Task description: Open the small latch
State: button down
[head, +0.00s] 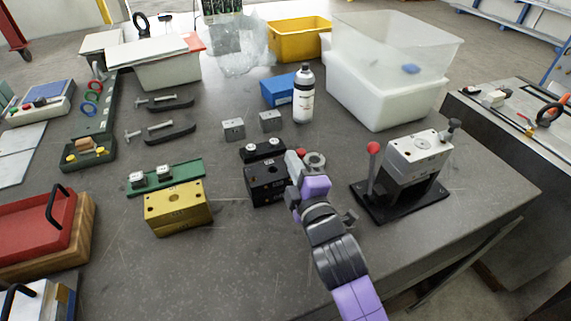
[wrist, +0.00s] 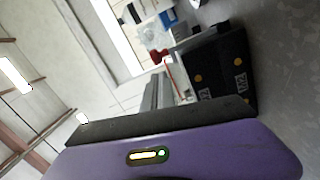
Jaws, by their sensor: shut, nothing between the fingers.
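No part can be clearly picked out as the small latch. A black mould block (head: 267,184) stands at the middle of the table, with a second black piece (head: 262,150) behind it. A small red and white part (head: 294,161) shows between the block and my gripper; I cannot tell what it belongs to. My gripper (head: 309,166) is shut and empty, just right of the black block; its fingertips are mostly hidden by my purple wrist. In the wrist view a black block (wrist: 224,66) with orange dots and white labels lies beyond the gripper; contact cannot be told.
A fixture on a black base (head: 404,202) with a red-knobbed lever (head: 373,165) stands to the right. A yellow block (head: 178,210) is to the left. A white bottle (head: 303,95) and clear bin (head: 392,50) stand behind. The front middle of the table is clear.

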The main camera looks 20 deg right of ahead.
jog(key=shift+d, duration=0.3)
jog(key=shift+d, duration=0.1)
